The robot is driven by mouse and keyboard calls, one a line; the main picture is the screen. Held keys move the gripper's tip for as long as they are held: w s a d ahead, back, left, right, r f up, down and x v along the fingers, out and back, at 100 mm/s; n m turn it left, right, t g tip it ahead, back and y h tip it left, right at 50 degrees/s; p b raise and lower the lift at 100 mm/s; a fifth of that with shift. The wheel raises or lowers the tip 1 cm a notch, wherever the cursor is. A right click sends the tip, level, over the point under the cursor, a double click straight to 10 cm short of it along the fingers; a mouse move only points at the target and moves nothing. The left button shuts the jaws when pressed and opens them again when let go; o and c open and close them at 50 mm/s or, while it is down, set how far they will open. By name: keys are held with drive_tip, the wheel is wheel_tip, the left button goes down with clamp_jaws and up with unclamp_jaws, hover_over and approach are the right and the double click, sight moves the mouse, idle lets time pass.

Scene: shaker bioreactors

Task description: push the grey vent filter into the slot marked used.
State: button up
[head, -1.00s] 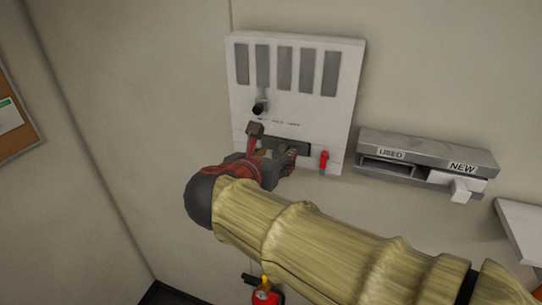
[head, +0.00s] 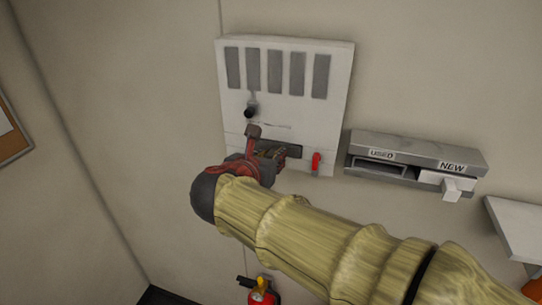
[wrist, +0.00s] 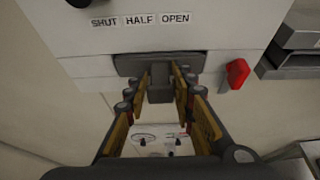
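A grey block (wrist: 160,88), which I take for the vent filter, sticks out of the dark recess (wrist: 128,65) low on the white wall panel (head: 335,105). My gripper (head: 267,146) is at this recess. In the wrist view its fingers (wrist: 162,85) stand apart, one on each side of the block; whether the pads touch it I cannot tell. In the head view my gripper mostly hides the block. The slot marked USED (head: 378,169) is the left opening of a grey wall box, right of the panel, and looks empty.
A red lever (head: 316,162) sits just right of the recess. A black knob (head: 250,112) is above it, near SHUT, HALF, OPEN labels (wrist: 140,20). A white block (head: 452,188) protrudes under the NEW label. A fire extinguisher (head: 262,292) is below; a white shelf (head: 515,225) is at right.

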clamp_jaws()
drive_tip(key=shift+s, duration=0.1)
drive_tip(key=shift+s+a, duration=0.2)
drive_tip(key=shift+s, duration=0.25)
drive_tip(key=shift+s+a, duration=0.15)
drive_tip(key=shift+s, duration=0.25)
drive_tip(key=shift+s+a, duration=0.1)
drive_tip(key=shift+s, duration=0.3)
drive_tip(key=shift+s+a, duration=0.35)
drive_tip(key=shift+s, duration=0.45)
idle(0.4)
drive_tip(key=shift+s+a, duration=0.1)
drive_tip(key=shift+s, duration=0.25)
drive_tip(key=shift+s+a, duration=0.15)
drive_tip(key=shift+s, duration=0.25)
